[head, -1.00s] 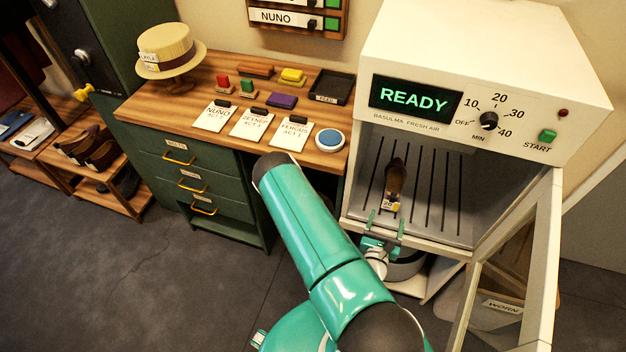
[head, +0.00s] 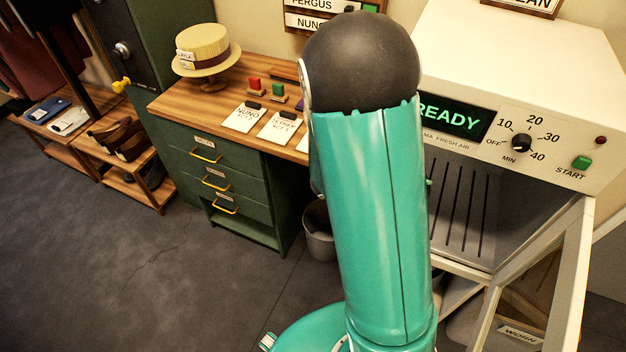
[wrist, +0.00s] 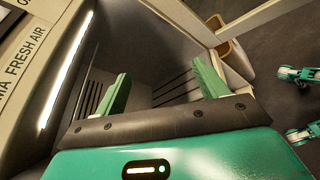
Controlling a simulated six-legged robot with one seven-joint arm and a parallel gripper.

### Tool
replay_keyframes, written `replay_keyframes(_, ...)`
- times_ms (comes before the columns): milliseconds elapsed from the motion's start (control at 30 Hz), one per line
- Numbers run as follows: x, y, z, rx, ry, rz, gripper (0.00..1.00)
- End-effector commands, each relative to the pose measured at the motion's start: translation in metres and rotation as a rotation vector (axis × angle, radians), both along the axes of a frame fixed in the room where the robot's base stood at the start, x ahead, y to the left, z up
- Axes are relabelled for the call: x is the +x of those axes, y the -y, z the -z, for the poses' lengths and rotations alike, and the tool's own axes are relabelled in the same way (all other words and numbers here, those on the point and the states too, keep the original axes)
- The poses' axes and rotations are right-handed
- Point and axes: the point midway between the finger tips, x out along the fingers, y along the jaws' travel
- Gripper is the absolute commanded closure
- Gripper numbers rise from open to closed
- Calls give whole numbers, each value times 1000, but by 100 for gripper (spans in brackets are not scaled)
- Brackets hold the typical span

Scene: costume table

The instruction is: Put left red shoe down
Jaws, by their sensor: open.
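No red shoe shows clearly in either current view. My gripper (wrist: 163,82) is open in the wrist view, its two green fingers wide apart with nothing visible between them. It is at the open mouth of the white fresh-air cabinet (head: 520,90), facing the dark slotted floor inside. In the head view my raised arm covers the left part of the cabinet and hides my gripper. The visible right part of the slotted floor (head: 462,205) is bare.
The cabinet's glass door (head: 570,270) stands open at the right. A desk (head: 225,120) holds a straw hat (head: 208,50) and cards. Brown shoes (head: 120,137) sit on a low rack at the left. A grey bin (head: 320,235) stands by the desk. Open floor lies front left.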

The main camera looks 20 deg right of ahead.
Motion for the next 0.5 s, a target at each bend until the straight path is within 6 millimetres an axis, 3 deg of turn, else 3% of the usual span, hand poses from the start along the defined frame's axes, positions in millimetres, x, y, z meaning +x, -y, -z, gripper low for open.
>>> replay_keyframes(500, 4, -125, -67, 586, 656, 159, 28)
